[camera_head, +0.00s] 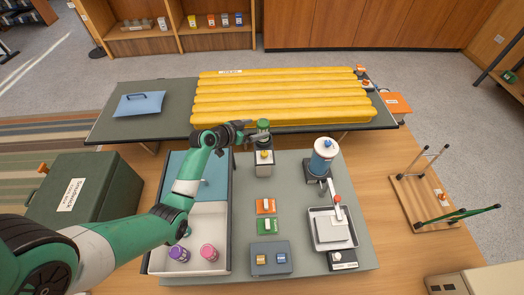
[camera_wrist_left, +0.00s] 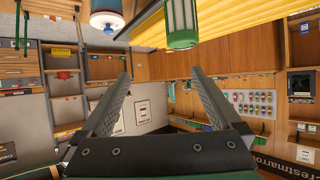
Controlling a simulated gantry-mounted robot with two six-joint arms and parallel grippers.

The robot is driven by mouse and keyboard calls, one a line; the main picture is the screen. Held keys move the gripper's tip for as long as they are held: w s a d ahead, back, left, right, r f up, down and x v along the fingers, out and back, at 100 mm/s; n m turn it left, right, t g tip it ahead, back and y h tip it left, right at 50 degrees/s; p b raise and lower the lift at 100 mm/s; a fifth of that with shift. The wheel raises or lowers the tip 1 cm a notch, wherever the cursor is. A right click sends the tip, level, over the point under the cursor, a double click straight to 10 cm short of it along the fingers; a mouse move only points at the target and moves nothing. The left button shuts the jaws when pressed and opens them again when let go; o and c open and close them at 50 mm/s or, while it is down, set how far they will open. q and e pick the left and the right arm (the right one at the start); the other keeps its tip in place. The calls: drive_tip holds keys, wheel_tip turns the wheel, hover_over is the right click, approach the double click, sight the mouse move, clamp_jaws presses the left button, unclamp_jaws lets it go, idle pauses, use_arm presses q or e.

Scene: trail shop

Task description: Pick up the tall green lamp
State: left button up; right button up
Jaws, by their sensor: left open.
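The tall green lamp (camera_head: 263,127) stands near the back of the grey work surface, by the edge of the yellow padded mat. My left gripper (camera_head: 246,130) is just left of the lamp, its fingers pointing toward it. In the left wrist view the green-and-white lamp (camera_wrist_left: 181,24) is at the top, cut off by the frame, beyond the fingertips and not between them. My left gripper (camera_wrist_left: 160,74) is open and empty there. The lamp's lower part is hard to make out in the head view.
A grey box with a yellow knob (camera_head: 264,158) stands just in front of the lamp. A blue-and-white canister (camera_head: 323,157) stands to its right. A tray (camera_head: 205,255) with purple and pink jars lies left.

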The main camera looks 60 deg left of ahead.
use_arm(q)
drive_tip(key=n+b, duration=0.1)
approach(259, 129)
drive_tip(key=w, duration=0.1)
drive_tip(key=shift+y, duration=0.4)
drive_tip(key=b+x, duration=0.4)
drive_tip(key=x, duration=0.2)
drive_tip(key=shift+d+f, duration=0.1)
drive_tip(key=shift+d, duration=0.05)
drive_tip(key=shift+w, duration=0.3)
drive_tip(key=shift+w+f+b, duration=0.1)
drive_tip(key=shift+f+b, duration=0.1)
drive_tip(key=shift+b, duration=0.25)
drive_tip(key=b+x, duration=0.3)
drive_tip(key=x, duration=0.1)
drive_tip(key=shift+f, duration=0.15)
drive_tip(key=shift+w+a+b, duration=0.3)
drive_tip(key=shift+w+b, duration=0.05)
drive_tip(key=shift+b, duration=0.05)
use_arm(e)
wheel_tip(259, 129, down, 12)
drive_tip(key=shift+w+r, duration=0.15)
drive_tip(key=shift+r, duration=0.05)
